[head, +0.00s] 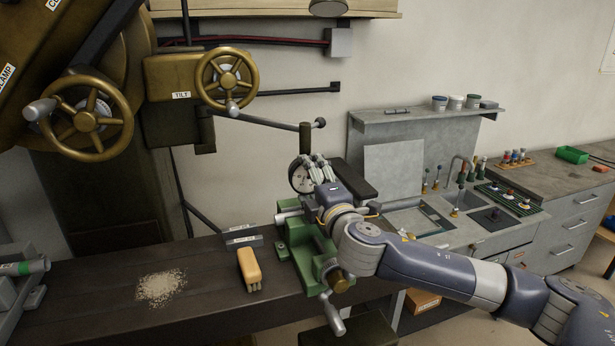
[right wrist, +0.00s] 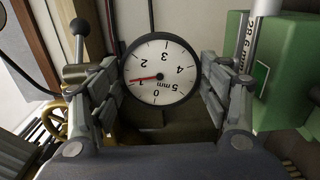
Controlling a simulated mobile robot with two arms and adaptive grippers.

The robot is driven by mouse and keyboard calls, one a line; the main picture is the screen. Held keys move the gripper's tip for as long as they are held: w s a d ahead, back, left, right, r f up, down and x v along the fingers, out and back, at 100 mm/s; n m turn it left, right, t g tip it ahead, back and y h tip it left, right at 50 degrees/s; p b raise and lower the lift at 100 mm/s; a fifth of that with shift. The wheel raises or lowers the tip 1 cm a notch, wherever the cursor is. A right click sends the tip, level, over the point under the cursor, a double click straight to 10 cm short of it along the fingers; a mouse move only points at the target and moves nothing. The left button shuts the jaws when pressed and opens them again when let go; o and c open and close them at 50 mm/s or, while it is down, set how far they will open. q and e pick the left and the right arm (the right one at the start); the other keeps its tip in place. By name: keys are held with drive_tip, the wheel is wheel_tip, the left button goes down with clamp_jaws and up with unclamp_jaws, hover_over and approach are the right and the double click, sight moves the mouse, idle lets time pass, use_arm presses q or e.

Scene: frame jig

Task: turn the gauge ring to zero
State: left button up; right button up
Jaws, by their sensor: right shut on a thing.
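The dial gauge (head: 300,176) stands above the green jig (head: 312,262), partly covered by my right gripper in the head view. In the right wrist view the gauge (right wrist: 160,62) has a white face, a dark ring and a red needle. Its numbers look turned over, with 0 near the bottom. The needle points left, close to the 1. My right gripper (head: 318,168) is shut on the gauge ring; its fingers, on both sides of it, show in the right wrist view (right wrist: 160,88). My left gripper is not in view.
A yellow-handled brush (head: 250,268) and a pile of shavings (head: 161,287) lie on the dark bench (head: 95,325). Brass handwheels (head: 227,78) hang above at the left. A lever with a ball knob (right wrist: 79,40) rises beside my left-hand finger in the wrist view.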

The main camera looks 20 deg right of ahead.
drive_tip(key=shift+f+m+b, duration=0.15)
drive_tip(key=shift+m+b, duration=0.45)
drive_tip(key=shift+m, duration=0.1)
drive_tip(key=m+b, duration=0.3)
drive_tip(key=m, duration=0.3)
drive_tip(key=m+b, duration=0.2)
drive_tip(key=m, duration=0.3)
drive_tip(key=o, duration=0.4)
drive_tip(key=shift+r+m, duration=0.2)
drive_tip(key=shift+m, duration=0.3)
drive_tip(key=shift+o, duration=0.8)
